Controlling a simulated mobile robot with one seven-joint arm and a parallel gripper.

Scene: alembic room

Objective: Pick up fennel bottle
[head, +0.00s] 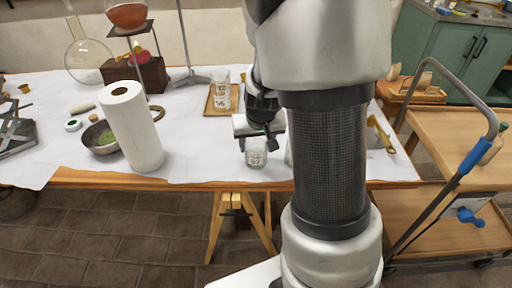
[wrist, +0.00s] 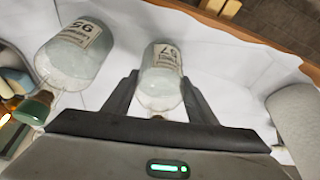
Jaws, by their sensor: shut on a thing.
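A clear glass bottle (wrist: 160,88) with a pale, upside-down label stands between my gripper's two fingers in the wrist view. Its small print is too blurred to read as fennel. My gripper (wrist: 160,80) is shut on this bottle. In the head view my gripper (head: 262,136) is at the table's front edge, around the upper part of the same bottle (head: 256,159). A second, similar glass bottle (wrist: 75,52) with a label and a greenish stopper is to the left in the wrist view.
The white-covered table (head: 200,155) holds a paper towel roll (head: 132,128), a bowl with green contents (head: 90,143), and a wooden tray with glasses (head: 209,109). A wooden cart (head: 455,155) stands at the right. The cloth left of my gripper is clear.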

